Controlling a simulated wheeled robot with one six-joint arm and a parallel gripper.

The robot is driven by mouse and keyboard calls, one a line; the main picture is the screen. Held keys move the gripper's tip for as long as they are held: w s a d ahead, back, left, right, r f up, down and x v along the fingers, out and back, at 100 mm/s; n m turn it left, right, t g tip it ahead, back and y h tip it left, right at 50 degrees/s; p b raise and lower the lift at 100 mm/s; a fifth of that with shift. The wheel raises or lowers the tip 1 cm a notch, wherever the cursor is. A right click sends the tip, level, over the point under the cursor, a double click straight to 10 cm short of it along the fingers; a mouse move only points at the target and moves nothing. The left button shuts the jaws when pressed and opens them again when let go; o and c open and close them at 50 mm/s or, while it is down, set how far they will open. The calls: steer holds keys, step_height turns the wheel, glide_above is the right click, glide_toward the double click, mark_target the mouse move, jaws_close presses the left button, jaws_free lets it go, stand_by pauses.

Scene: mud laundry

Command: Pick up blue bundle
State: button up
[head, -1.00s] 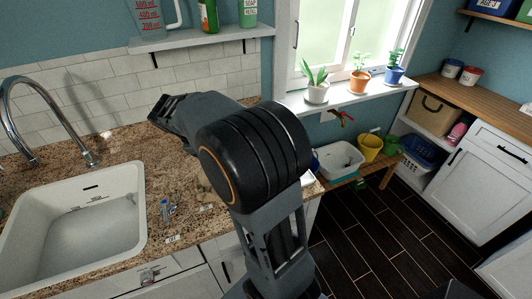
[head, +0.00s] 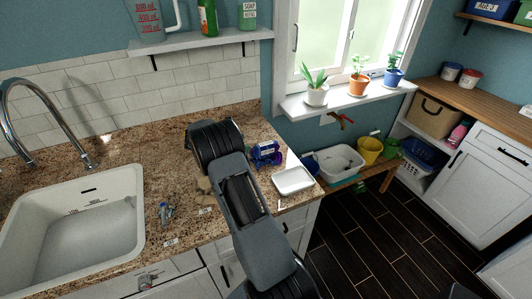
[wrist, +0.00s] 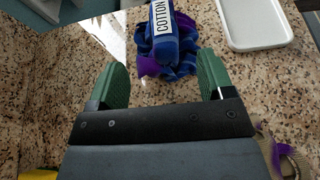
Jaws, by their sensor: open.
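The blue bundle (head: 267,154) lies on the granite counter, to the left of a white tray. In the wrist view the bundle (wrist: 168,50) is blue cloth with purple parts and a white label reading "COTTON". My gripper (wrist: 157,84) is open, its two green fingers apart, with bare counter between them. The bundle is just beyond the fingertips, roughly centred between them. In the head view my arm hides the gripper.
A white tray (head: 293,180) lies at the counter's right end; it also shows in the wrist view (wrist: 254,24). A tan bundle (head: 203,188) is partly hidden by my arm. A small bluish item (head: 166,213) lies by the sink (head: 75,225). The tiled wall (head: 165,98) bounds the back.

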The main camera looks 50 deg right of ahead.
mark_target(261, 145)
steer(key=x, duration=0.4)
steer(key=shift+p, duration=0.3)
steer(key=p+x, duration=0.2)
steer(key=x, duration=0.2)
steer(key=shift+s+d, duration=0.1)
steer(key=shift+s, duration=0.2)
steer(key=shift+s+d+f, duration=0.15)
steer(key=shift+d+f, duration=0.1)
steer(key=shift+d, duration=0.15)
steer(key=c, duration=1.3)
